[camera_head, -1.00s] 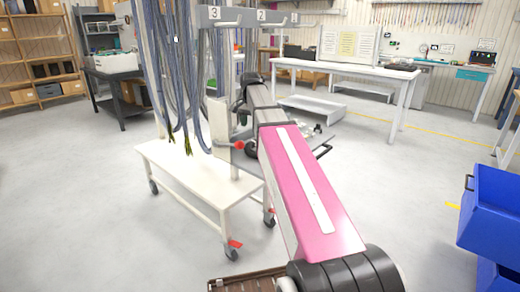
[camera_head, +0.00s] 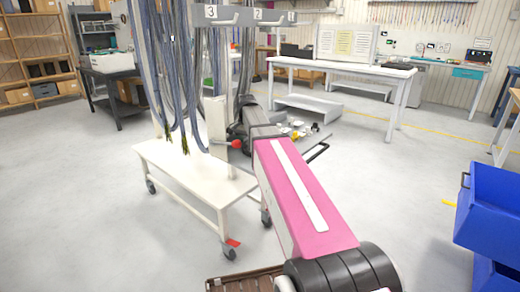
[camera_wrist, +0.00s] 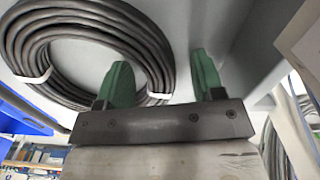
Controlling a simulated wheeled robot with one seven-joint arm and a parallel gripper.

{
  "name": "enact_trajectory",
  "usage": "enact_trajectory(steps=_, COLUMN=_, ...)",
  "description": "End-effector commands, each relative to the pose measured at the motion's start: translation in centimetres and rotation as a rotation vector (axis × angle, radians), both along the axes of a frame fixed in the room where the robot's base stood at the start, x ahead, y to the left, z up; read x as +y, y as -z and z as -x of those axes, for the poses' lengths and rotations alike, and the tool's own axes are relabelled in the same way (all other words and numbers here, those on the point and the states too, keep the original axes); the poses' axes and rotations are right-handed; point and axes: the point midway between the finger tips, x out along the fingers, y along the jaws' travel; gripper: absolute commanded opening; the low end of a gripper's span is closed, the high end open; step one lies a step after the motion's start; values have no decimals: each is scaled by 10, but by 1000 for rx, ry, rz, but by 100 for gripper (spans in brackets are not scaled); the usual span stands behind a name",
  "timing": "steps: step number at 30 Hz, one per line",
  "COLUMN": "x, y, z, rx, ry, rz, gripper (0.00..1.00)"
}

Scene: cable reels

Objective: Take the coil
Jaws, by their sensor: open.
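A coil of dark grey cable (camera_wrist: 147,42), bound with white ties, fills the upper left of the wrist view against a pale grey surface. My gripper (camera_wrist: 162,74) has two green fingers spread apart with nothing gripped between them. The left finger overlaps the coil's lower right side in the picture; whether it touches the cable I cannot tell. The right finger is clear of the coil, over the bare surface. In the head view, my gripper is hidden behind my arm, and I cannot make out this coil.
A white wheeled cart (camera_head: 190,178) carries a rack with numbered hooks and long hanging cables (camera_head: 178,70). A small tray of parts (camera_head: 305,135) is beside my arm. Blue bins (camera_head: 492,215) stand at right, a white workbench (camera_head: 345,70) behind. Open floor lies between.

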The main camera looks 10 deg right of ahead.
Motion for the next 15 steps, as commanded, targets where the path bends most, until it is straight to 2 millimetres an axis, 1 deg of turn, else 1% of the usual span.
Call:
enact_trajectory(steps=3, x=0, y=0, z=0, rx=0, ry=0, rz=0, gripper=62)
enact_trajectory(steps=4, x=0, y=0, z=0, rx=0, ry=0, rz=0, gripper=55)
enact_trajectory(steps=5, x=0, y=0, z=0, rx=0, ry=0, rz=0, gripper=46)
enact_trajectory(steps=6, x=0, y=0, z=0, rx=0, ry=0, rz=0, gripper=33)
enact_trajectory(steps=8, x=0, y=-1, z=0, rx=0, ry=0, rz=0, gripper=13)
enact_trajectory(steps=9, x=0, y=-1, z=0, rx=0, ry=0, rz=0, gripper=0)
enact_trajectory(steps=15, x=0, y=-1, z=0, rx=0, ry=0, rz=0, gripper=0)
